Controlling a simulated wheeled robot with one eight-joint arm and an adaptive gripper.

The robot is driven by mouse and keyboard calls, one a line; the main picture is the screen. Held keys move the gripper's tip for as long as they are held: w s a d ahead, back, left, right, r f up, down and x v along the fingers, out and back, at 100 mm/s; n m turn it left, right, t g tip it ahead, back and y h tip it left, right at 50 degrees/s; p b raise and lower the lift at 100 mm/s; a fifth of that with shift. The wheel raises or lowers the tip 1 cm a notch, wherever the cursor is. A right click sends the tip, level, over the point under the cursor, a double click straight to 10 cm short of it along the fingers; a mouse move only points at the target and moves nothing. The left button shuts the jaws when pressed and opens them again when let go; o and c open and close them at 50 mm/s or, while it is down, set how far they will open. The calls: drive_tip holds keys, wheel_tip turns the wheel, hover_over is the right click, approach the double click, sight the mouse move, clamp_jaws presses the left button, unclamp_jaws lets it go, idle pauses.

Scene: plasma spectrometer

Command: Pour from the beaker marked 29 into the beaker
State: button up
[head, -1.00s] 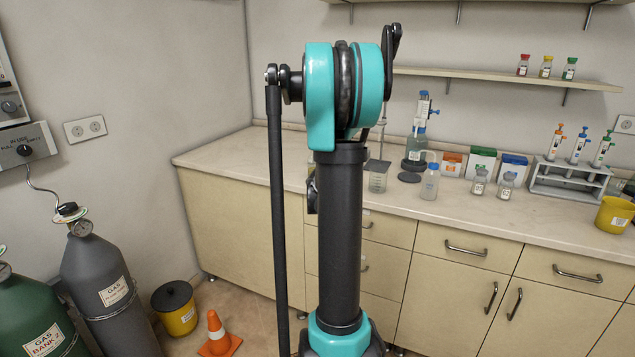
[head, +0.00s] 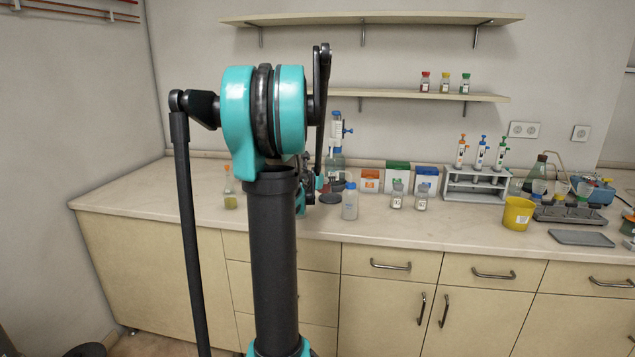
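My gripper (head: 308,186) is mostly hidden behind my own arm's dark column, over the counter left of the blue-capped bottle. Only small teal and dark parts of it show, and I cannot tell whether it is open or holds anything. No beaker with a readable 29 shows. The clear beaker seen earlier left of the blue-capped bottle is not visible now; my arm covers that spot. A small vessel with yellowish contents (head: 230,193) stands on the counter left of my arm; its mark is unreadable.
A blue-capped bottle (head: 350,201) and two small labelled bottles (head: 397,196) stand on the counter (head: 140,196). Behind are boxes (head: 398,176) and a pipette rack (head: 476,186). A yellow container (head: 517,214) and apparatus stand at right. The counter's left end is clear.

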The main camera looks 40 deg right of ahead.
drive_tip(key=w+a+n+h, duration=0.1)
drive_tip(key=w+n, duration=0.1)
drive_tip(key=w+a+f+n+g+h, duration=0.1)
drive_tip(key=n, duration=0.2)
drive_tip(key=w+a+f+n+h, duration=0.1)
drive_tip(key=w+a+n, duration=0.1)
drive_tip(key=n, duration=0.1)
drive_tip(key=shift+w+f+g, duration=0.15)
drive_tip(key=shift+w+g, duration=0.15)
drive_tip(key=shift+w, duration=0.05)
drive_tip(key=shift+w+a+r+n+h, duration=0.1)
drive_tip(key=shift+r+n+h, duration=0.2)
drive_tip(key=shift+n, duration=0.6)
drive_tip(key=shift+w+a+r+n+h, duration=0.15)
drive_tip(key=shift+n+h, duration=0.25)
drive_tip(key=shift+n, duration=0.5)
drive_tip(key=shift+w+a+r+n+t+h, duration=0.1)
drive_tip(key=shift+n+t+h, duration=0.1)
drive_tip(key=shift+n, duration=0.5)
drive_tip(key=shift+w+d+r+n+t+h, duration=0.1)
drive_tip(key=shift+r+n+t+h, duration=0.1)
drive_tip(key=shift+n, duration=0.5)
drive_tip(key=shift+w+a+r+n+t+h, duration=0.1)
drive_tip(key=shift+n+h, duration=0.1)
drive_tip(key=shift+n, duration=0.5)
idle(0.8)
drive_tip(key=shift+s, duration=0.1)
